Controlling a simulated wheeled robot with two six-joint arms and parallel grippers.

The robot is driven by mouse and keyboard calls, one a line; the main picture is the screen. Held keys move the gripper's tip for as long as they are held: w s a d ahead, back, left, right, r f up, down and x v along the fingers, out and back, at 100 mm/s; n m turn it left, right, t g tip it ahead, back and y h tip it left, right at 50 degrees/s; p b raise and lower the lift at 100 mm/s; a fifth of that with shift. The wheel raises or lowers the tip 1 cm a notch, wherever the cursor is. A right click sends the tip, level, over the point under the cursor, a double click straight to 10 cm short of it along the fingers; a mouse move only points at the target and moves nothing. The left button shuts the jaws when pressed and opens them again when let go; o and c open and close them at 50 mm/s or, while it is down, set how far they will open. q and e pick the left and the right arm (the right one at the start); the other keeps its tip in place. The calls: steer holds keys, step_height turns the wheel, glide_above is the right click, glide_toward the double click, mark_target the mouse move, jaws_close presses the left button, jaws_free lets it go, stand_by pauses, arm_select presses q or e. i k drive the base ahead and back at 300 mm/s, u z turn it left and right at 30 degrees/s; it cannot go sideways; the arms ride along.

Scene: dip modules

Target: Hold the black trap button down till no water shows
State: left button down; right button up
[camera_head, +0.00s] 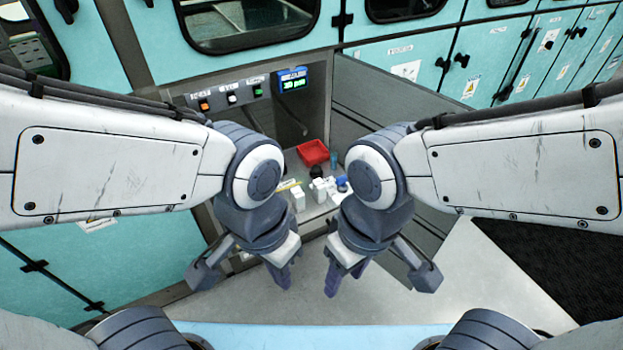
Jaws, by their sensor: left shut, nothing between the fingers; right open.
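A grey control panel (228,98) at the back carries an orange button (204,105), a white button (232,99) and a green button (257,91). I cannot make out a black trap button. A blue-framed display (293,81) with green characters sits at the panel's right end; its text is too small to read surely. No water can be made out. My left gripper (281,279) is shut and empty, pointing down in front of the recess. My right gripper (345,277) is open and empty, to its right. Both are apart from the panel.
In the recess stand a red tray (313,152), a white bottle (298,198), a blue-capped container (342,185) and a small dark object (316,172). My arms hide part of it. A grey side wall (385,105) bounds the recess at right. Teal cabinets surround it.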

mark_target(317, 170)
steer(key=z, duration=0.5)
steer(key=i, duration=1)
steer(key=z, duration=0.15)
